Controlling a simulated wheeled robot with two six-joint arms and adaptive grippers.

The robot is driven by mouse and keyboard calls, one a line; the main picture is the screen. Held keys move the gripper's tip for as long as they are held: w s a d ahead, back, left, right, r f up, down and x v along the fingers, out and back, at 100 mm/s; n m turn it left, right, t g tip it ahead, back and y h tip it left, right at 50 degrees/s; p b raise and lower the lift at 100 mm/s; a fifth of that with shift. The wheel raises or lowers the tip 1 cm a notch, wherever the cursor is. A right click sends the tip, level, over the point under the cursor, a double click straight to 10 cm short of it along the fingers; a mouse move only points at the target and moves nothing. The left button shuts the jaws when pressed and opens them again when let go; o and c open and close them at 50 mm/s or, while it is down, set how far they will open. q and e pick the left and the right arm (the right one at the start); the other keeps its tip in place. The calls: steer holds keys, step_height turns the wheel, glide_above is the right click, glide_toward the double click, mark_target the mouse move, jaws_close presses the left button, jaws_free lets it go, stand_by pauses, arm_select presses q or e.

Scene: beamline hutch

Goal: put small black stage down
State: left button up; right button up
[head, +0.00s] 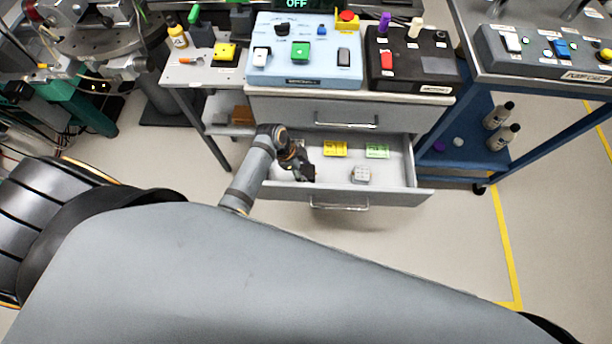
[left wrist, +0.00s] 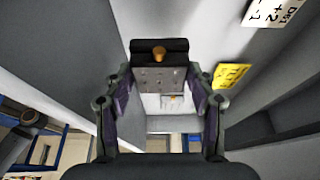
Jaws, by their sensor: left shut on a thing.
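My left gripper (head: 304,170) reaches over the left part of the open lower drawer (head: 395,196). It is shut on the small black stage, which shows in the left wrist view (left wrist: 160,47) between the two fingers, with a brass-coloured knob and a grey face with small holes. In the head view the stage is a dark shape at the gripper's tip, hard to tell from the fingers. I cannot tell whether it touches the drawer floor. My right gripper is not in view.
Drawer floor around the block is clear. Above stand a light-blue control box (head: 304,77) and a black one (head: 412,80). A blue cart (head: 450,150) stands right.

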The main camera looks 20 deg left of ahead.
arm_select(q)
steer(key=shift+f+b, duration=0.55)
steer(key=shift+f, duration=1.8)
steer(key=shift+f, duration=0.2)
steer(key=o, duration=1.1)
steer(key=shift+r, duration=0.25)
steer(key=p+v, duration=0.2)
steer(key=v, duration=1)
steer(key=shift+p, duration=0.35)
